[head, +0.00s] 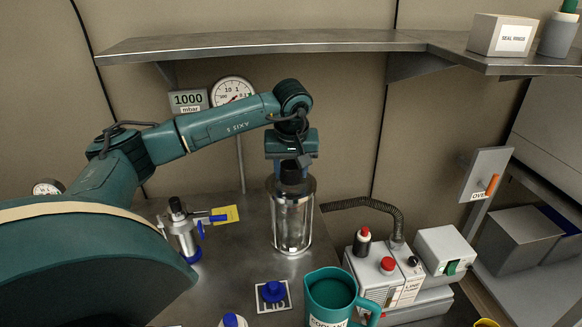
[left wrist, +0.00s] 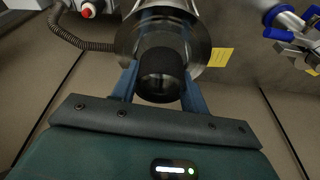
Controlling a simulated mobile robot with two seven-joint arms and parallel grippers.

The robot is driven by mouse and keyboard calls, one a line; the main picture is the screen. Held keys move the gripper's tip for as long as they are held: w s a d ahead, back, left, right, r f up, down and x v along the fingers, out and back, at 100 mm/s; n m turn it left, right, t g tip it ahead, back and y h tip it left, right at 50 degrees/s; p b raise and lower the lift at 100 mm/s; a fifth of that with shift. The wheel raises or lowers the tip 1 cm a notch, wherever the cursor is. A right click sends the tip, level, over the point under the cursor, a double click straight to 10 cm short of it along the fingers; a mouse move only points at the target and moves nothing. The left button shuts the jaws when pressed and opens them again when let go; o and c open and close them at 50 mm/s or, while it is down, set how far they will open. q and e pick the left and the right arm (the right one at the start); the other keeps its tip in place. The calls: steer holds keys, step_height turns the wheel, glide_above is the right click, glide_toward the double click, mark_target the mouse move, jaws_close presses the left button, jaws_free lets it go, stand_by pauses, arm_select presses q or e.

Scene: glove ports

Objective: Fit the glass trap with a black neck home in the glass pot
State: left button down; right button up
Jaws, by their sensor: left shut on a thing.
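The glass pot (head: 306,228) stands upright on the metal bench, a clear cylinder with a metal rim. My left gripper (head: 292,166) points down over its mouth and is shut on the black neck of the trap (head: 292,176). In the left wrist view the black neck (left wrist: 161,72) sits between the blue fingers, with the pot's metal rim (left wrist: 128,42) around and beyond it. The trap's glass body is hard to tell from the pot's glass; it appears to be at least partly inside. Whether it is seated, I cannot tell. My right gripper is not in view.
A metal fitting with blue handles (head: 181,232) stands left of the pot. A blue knob on a white LID plate (head: 272,295) and a teal coolant jug (head: 330,292) are in front. A pump (head: 385,278) with a hose stands right. A shelf (head: 270,42) runs above.

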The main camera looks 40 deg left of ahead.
arm_select(q)
steer(key=shift+f, duration=0.1)
steer(key=c, duration=0.7)
jaws_free()
steer(key=shift+o, duration=0.2)
steer(key=v, duration=1.3)
steer(key=shift+s+d, duration=0.1)
